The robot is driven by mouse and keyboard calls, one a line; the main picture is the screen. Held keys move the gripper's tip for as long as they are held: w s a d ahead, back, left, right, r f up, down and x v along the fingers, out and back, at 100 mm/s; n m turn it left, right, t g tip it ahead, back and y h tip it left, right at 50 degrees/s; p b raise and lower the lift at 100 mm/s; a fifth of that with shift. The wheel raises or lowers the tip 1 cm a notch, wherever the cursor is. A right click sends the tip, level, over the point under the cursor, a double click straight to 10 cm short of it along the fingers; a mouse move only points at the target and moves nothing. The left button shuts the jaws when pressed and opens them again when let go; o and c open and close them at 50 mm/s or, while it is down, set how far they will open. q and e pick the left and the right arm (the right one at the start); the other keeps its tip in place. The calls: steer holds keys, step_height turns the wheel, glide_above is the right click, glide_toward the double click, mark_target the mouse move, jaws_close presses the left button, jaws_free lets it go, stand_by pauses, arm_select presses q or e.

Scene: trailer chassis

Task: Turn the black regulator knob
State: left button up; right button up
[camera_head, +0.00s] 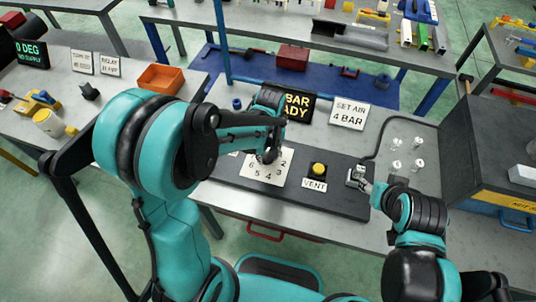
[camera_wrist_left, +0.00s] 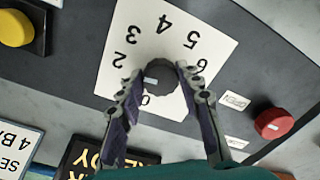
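The black regulator knob (camera_wrist_left: 158,79) sits on a white dial plate (camera_wrist_left: 205,20) with numbers from 0 to 6. A pale pointer mark on the knob points left in the left wrist view, toward the part of the scale between 0 and 2. My left gripper (camera_wrist_left: 159,72) has its two fingertips at opposite sides of the knob, seemingly pressed on it. In the head view my left gripper (camera_head: 268,155) covers the knob over the dial plate (camera_head: 283,160). My right gripper (camera_head: 366,183) is at a metal fitting (camera_head: 355,175) on the dark panel; its fingers are too small to read.
A yellow button (camera_head: 319,169) stands above a VENT label, right of the dial. A red knob (camera_wrist_left: 274,123) also shows in the left wrist view. A SET AIR 4 BAR sign (camera_head: 349,113) and a dark display (camera_head: 297,106) stand behind. A dark case (camera_head: 490,140) is at the right.

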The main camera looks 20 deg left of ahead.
arm_select(q)
steer(key=shift+m, duration=0.3)
steer(key=m, duration=0.3)
steer(key=shift+m+b, duration=0.3)
steer(key=shift+b, duration=0.05)
steer(key=m, duration=0.3)
steer(key=shift+a+m, duration=0.1)
steer(key=shift+m, duration=0.2)
steer(key=m, duration=0.4)
steer(key=shift+b, duration=0.4)
steer(key=shift+m, duration=1.9)
steer(key=o, duration=1.2)
steer(key=shift+c, duration=0.2)
